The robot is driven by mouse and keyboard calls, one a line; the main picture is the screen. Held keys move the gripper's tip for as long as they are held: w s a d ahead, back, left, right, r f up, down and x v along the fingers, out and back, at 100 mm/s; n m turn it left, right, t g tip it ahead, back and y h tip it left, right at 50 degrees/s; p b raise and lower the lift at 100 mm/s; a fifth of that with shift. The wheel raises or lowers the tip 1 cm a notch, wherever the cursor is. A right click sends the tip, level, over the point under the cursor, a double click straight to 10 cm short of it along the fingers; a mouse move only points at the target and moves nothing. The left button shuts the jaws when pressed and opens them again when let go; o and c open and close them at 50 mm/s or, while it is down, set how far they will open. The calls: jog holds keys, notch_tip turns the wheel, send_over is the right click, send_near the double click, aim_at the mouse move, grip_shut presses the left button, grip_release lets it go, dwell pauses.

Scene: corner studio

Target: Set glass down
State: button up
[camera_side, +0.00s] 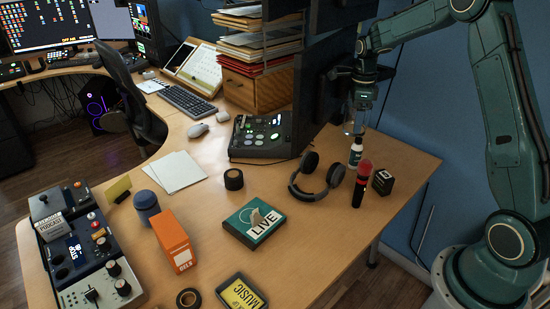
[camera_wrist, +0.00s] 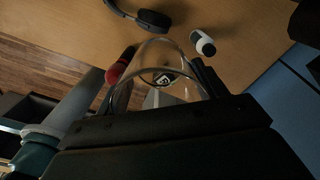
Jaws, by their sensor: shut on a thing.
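My gripper (camera_side: 357,98) is at the right end of the desk (camera_side: 300,255), pointing down. It is shut on a clear glass (camera_side: 351,122), which is faint in the side view. In the wrist view the glass (camera_wrist: 160,52) stands out between the jaws, with its round rim and clear walls showing. The glass looks empty and appears held above the desk, over or near the white and dark bottle (camera_side: 356,152). I cannot tell the exact gap below it.
A red-topped microphone (camera_side: 362,184), a black cube (camera_side: 383,181) and headphones (camera_side: 317,180) stand close by. A LIVE box (camera_side: 253,222) lies to the left and a button console (camera_side: 262,136) behind. The desk's right corner (camera_side: 420,165) is bare.

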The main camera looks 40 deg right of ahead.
jog(key=s+d+m, duration=0.3)
jog(key=d+m, duration=0.1)
jog(key=d, duration=0.8)
jog(key=s+d+m, duration=0.4)
jog(key=d, duration=0.8)
notch_tip(320, 180, down, 16)
jog(key=shift+w+d+f, duration=0.1)
jog(key=shift+f, duration=0.1)
jog(key=shift+f, duration=0.1)
jog(key=shift+f, duration=2.05)
jog(key=shift+f, duration=0.1)
jog(key=o, duration=1.1)
jog(key=shift+o, duration=0.2)
